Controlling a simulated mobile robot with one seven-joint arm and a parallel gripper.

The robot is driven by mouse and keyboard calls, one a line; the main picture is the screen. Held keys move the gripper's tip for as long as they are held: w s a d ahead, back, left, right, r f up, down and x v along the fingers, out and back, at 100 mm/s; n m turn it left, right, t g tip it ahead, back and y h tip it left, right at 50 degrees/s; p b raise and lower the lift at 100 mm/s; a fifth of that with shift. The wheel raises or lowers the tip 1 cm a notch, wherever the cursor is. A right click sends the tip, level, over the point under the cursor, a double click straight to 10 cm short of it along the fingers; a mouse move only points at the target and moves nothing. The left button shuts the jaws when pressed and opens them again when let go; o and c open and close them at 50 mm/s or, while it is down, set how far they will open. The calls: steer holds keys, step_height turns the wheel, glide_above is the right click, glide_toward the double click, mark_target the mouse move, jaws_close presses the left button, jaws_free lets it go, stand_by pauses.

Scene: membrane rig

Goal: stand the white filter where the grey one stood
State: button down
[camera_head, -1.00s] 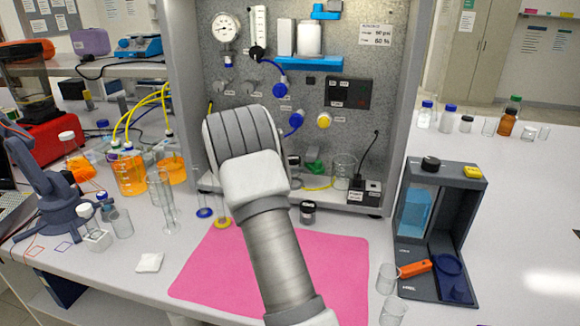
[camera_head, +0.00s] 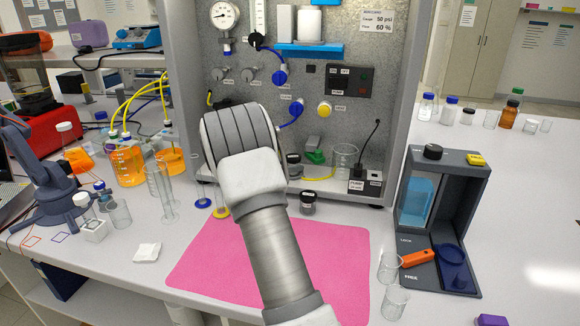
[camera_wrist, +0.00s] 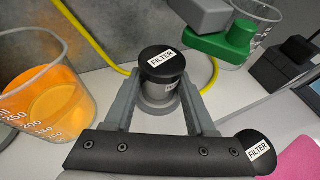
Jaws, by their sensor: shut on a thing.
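In the wrist view, my gripper (camera_wrist: 161,84) is shut on a black-capped filter (camera_wrist: 163,66) labelled "FILTER", one finger on each side. Its body looks grey here. It is upright over a pale round base, and I cannot tell whether it rests there. A second filter (camera_wrist: 256,150) with a black cap and the same label is at the lower right; its body is mostly hidden. In the head view, this second filter (camera_head: 307,203) stands by the pink mat's back edge. The held filter (camera_head: 293,159) is partly behind my wrist. Which one is white is unclear.
An orange-filled beaker (camera_wrist: 48,97) stands close left of my gripper. A green and grey part (camera_wrist: 222,40) and a clear beaker (camera_wrist: 250,25) are at the right. A yellow tube (camera_wrist: 92,42) runs behind. The pink mat (camera_head: 210,265) is bare where it shows.

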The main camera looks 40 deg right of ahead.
steer(key=shift+f, duration=0.2)
steer(key=shift+c, duration=0.7)
jaws_free()
steer(key=v, duration=1.7)
steer(key=shift+r+p, duration=0.15)
steer(key=shift+p, duration=0.3)
steer(key=shift+s+a, duration=0.1)
